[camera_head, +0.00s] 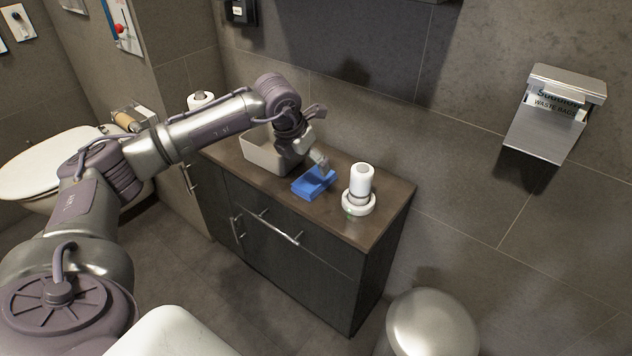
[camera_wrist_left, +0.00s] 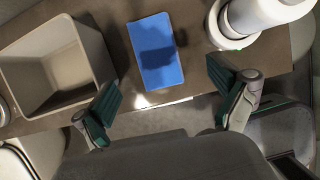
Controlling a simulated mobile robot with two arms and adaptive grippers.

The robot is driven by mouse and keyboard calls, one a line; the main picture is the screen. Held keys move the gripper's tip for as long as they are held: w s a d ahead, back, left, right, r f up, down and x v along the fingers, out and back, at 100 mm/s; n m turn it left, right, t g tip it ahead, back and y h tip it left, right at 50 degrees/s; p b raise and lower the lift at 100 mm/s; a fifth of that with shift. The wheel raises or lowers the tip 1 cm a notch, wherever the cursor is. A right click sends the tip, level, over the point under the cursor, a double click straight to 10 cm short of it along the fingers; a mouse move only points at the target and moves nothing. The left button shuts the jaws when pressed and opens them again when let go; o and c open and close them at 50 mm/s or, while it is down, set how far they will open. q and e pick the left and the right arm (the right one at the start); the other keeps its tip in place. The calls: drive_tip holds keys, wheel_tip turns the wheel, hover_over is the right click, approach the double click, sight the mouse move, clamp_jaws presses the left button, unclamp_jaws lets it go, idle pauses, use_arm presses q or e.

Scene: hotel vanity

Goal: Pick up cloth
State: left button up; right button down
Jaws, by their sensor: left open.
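A blue folded cloth (camera_head: 309,186) lies on the brown vanity top (camera_head: 385,197), between a beige bin and a white round holder. In the left wrist view the cloth (camera_wrist_left: 156,53) lies flat, ahead of and between the open fingers, with a shadow on it. My left gripper (camera_head: 322,166) is above the vanity, close to the cloth in the head view. In the left wrist view my left gripper (camera_wrist_left: 166,96) is open, with nothing between its fingers. My right gripper is not in view.
The beige open bin (camera_head: 262,154) stands left of the cloth, partly hidden by my arm. A white cylinder (camera_head: 361,179) on a round white base stands right of it. A toilet (camera_head: 50,165) is at the left. A rounded metal bin (camera_head: 432,322) stands at the lower right.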

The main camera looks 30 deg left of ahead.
sight(314, 178)
use_arm(q)
drive_tip(key=x, duration=0.4)
drive_tip(key=b+x, duration=0.1)
drive_tip(key=x, duration=0.3)
drive_tip(key=shift+a, duration=0.3)
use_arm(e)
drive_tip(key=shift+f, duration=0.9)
